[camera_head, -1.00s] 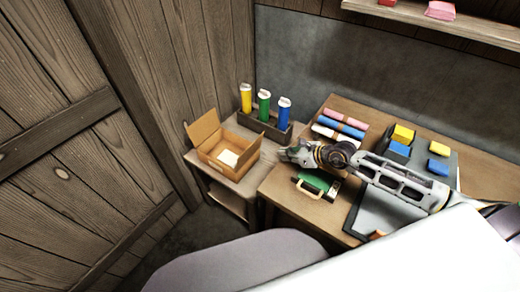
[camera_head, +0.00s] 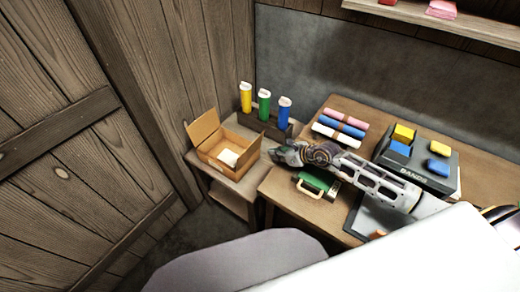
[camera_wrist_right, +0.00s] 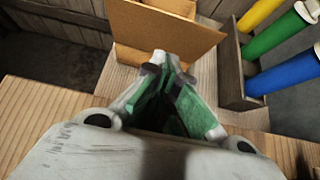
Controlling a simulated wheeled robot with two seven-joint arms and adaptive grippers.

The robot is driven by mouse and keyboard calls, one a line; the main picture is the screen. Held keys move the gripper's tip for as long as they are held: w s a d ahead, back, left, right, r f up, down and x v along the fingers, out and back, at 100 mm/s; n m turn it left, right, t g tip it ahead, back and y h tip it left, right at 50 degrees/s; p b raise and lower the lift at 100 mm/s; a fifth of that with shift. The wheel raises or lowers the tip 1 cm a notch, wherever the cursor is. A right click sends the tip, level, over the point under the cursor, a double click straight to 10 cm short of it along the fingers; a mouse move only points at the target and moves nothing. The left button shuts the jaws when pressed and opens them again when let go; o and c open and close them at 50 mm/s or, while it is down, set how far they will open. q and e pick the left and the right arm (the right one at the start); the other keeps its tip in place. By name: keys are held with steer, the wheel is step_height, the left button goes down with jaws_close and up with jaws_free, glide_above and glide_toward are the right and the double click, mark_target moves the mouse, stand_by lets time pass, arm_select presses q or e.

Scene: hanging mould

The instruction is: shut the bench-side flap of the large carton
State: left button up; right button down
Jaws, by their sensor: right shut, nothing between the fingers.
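The large carton (camera_head: 222,158) is an open brown cardboard box on a small side table at the left of the bench. Its far-left flap (camera_head: 204,127) stands up, and a pale item (camera_head: 228,157) lies inside. In the right wrist view an upright cardboard panel (camera_wrist_right: 165,38) on the carton's bench side stands just ahead of the fingers; it looks like the bench-side flap. My right gripper (camera_head: 272,154) is shut and empty, just right of the carton; its fingertips also show in the wrist view (camera_wrist_right: 168,70). I cannot tell whether they touch the panel. My left gripper is out of view.
A wooden rack (camera_head: 263,125) with yellow, green and blue tubes stands behind the carton. The bench (camera_head: 282,189) holds a green case (camera_head: 318,181), coloured rolls (camera_head: 340,127) and a dark box with blocks (camera_head: 440,177). A plank wall is on the left.

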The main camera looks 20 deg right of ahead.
mark_target(252, 149)
steer(key=w+a, duration=0.1)
steer(key=w, duration=0.1)
steer(key=w+a+f, duration=0.1)
steer(key=w+a, duration=0.1)
steer(key=w+a+f, duration=0.1)
steer(key=w, duration=0.1)
steer(key=shift+a, duration=0.35)
stand_by(0.5)
steer(key=shift+r+p, duration=0.1)
steer(key=shift+p, duration=0.25)
